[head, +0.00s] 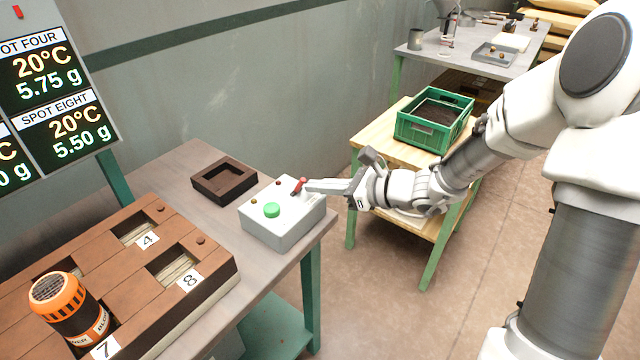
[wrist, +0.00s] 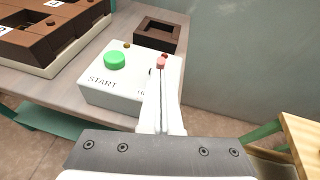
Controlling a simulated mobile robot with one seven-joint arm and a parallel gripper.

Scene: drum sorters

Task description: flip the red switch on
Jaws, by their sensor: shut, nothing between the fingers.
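The red switch (head: 298,185) is a small lever on top of a white control box (head: 282,230), near the box's right side. It also shows in the wrist view (wrist: 161,62), just beyond my fingertips. My gripper (head: 308,186) is shut and empty, reaching in from the right with its tips at the switch, touching it or very close. The fingers hide part of the box top and the base of the switch. I cannot tell clearly which way the lever leans. A green button (head: 271,210) sits left of the switch, above the word START in the wrist view.
A dark brown square tray (head: 224,180) stands behind the box. A brown numbered block with slots (head: 150,236) and an orange-black canister (head: 68,305) are at the left. A green crate (head: 434,120) stands on a wooden table to the right.

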